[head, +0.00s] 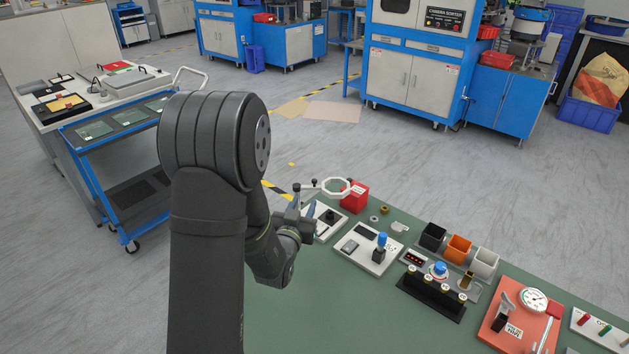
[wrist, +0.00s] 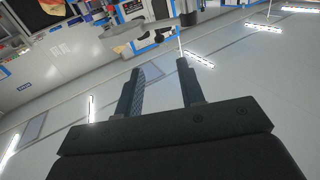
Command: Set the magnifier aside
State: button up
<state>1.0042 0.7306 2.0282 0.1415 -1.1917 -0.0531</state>
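The magnifier (head: 336,179) is a white ring on a jointed arm with black knobs. It hangs over the far left edge of the green bench (head: 385,310), above a white base plate and beside a red box. My gripper (head: 304,206) is just below and left of the magnifier's arm, partly hidden by my own arm in the head view. In the wrist view my gripper (wrist: 160,68) is open, with nothing between its two dark fingers.
The red box (head: 354,197) stands close to the ring. A white unit with a blue-topped lever (head: 381,243), black, orange and white bins (head: 459,249), and an orange gauge board (head: 520,310) fill the bench to the right. The near part of the bench is clear.

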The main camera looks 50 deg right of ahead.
aim_at(314, 182)
jog(key=x, duration=1.2)
grip_shut()
